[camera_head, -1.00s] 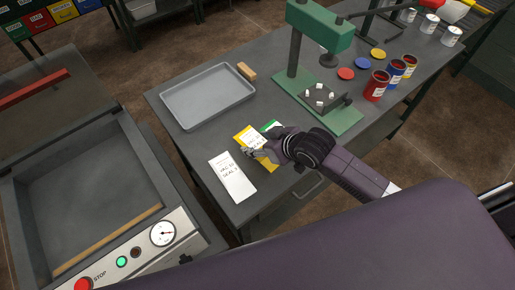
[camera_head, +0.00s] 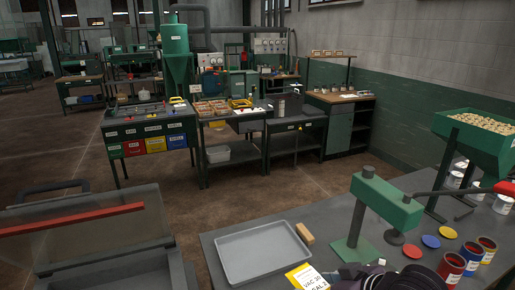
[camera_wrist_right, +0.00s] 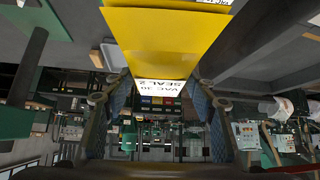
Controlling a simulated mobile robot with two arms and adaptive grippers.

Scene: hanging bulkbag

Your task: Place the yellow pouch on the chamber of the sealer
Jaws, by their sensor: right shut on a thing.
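The yellow pouch (camera_head: 296,275) shows at the bottom edge of the head view, with a white label reading VAC 30 SEAL 2. It fills the upper middle of the right wrist view (camera_wrist_right: 165,35). My right gripper (camera_head: 345,273) is shut on the pouch; it is partly cut off at the bottom of the head view. Its fingers flank the label in the wrist view (camera_wrist_right: 158,86). The sealer (camera_head: 115,268) stands at the lower left with its clear lid (camera_head: 90,232) raised. Its chamber is mostly out of frame. My left gripper is not in view.
A grey tray (camera_head: 264,252) and a wooden block (camera_head: 305,233) lie on the workbench. A green press (camera_head: 385,202), paint cans (camera_head: 451,266) and coloured lids (camera_head: 431,241) stand to the right. A floor gap separates the sealer from the bench. Other benches are far behind.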

